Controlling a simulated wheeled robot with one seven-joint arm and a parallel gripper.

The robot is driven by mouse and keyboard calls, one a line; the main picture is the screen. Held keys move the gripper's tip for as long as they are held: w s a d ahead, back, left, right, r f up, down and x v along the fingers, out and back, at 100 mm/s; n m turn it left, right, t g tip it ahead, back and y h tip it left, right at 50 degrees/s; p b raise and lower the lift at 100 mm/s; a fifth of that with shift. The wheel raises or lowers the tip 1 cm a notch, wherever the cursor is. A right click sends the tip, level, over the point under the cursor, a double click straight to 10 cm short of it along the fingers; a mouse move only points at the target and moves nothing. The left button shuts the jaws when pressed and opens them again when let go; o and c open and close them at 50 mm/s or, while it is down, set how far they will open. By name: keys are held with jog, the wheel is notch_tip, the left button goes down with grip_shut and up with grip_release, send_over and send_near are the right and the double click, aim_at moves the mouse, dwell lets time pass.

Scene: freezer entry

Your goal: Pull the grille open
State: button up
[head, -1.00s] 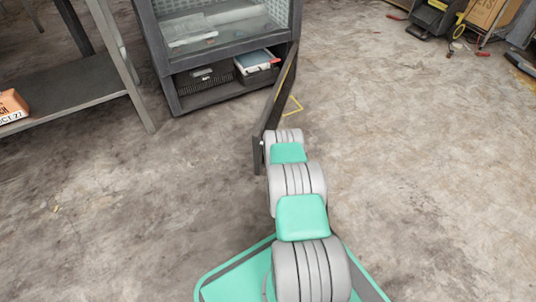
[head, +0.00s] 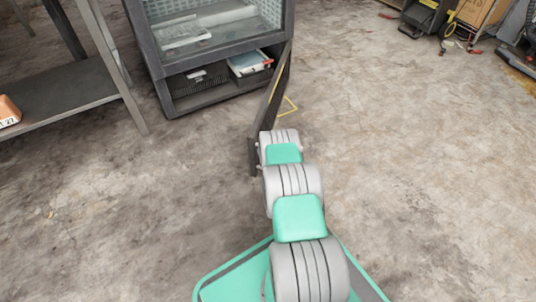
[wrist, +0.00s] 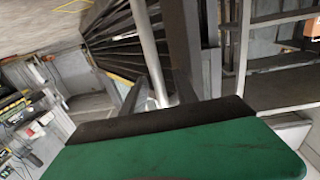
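The grille (head: 272,105) is a dark, thin panel at the right front of the glass-fronted freezer cabinet (head: 217,32). It is swung out towards me, and the low compartment behind it is exposed. In the wrist view its dark slats (wrist: 112,50) show in the upper middle, beside a pale upright bar (wrist: 147,45). My gripper (wrist: 158,98) is at the grille's free end, with the pale bar running down between its finger-like parts. Whether the fingers press on the bar cannot be told. In the head view my arm hides the gripper.
The low compartment holds a dark basket (head: 203,80) and a pale blue-white box (head: 250,62). A metal shelf table (head: 65,95) stands at the left, with an orange box (head: 8,110) on it. Tools and boxes lie at the back right. The floor (head: 400,150) at the right is clear.

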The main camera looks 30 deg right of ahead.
notch_tip(320, 180, up, 4)
jog(key=p, duration=0.2)
jog(key=shift+p, duration=0.4)
jog(key=s+a+r+p, duration=0.2)
jog(key=s+r+p, duration=0.1)
jog(key=s, duration=0.3)
jog(key=s+a+r+p, duration=0.3)
jog(key=s+r+p, duration=0.1)
jog(key=s+r, duration=0.1)
jog(key=shift+s+a+r, duration=0.3)
jog(key=shift+s+r, duration=0.05)
jog(key=shift+s, duration=0.55)
